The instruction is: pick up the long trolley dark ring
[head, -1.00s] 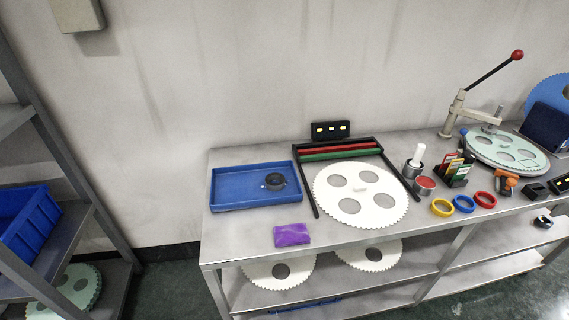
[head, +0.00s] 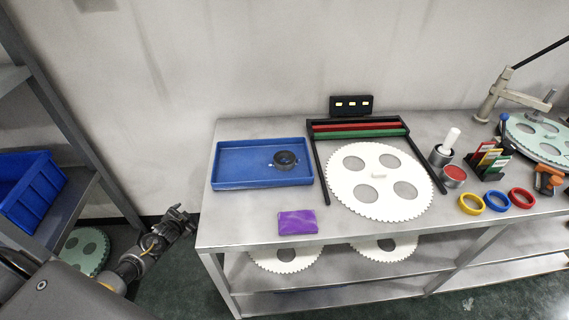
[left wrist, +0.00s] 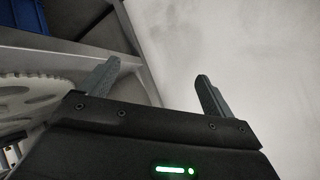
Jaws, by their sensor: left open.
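A dark ring (head: 287,167) lies in the right part of a shallow blue tray (head: 225,183) on the long metal trolley (head: 352,228). A few small shiny bits lie beside the ring's left edge. My left gripper (head: 184,218) is at the lower left in the head view, off the trolley's left end and well apart from the tray. In the left wrist view my left gripper (left wrist: 155,76) has its two fingers wide apart with nothing between them. The ring does not show in that view. My right gripper is not in view.
A purple packet (head: 297,222) lies in front of the tray. A shelf rack with a blue bin (head: 30,195) is at the left. The wall is behind.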

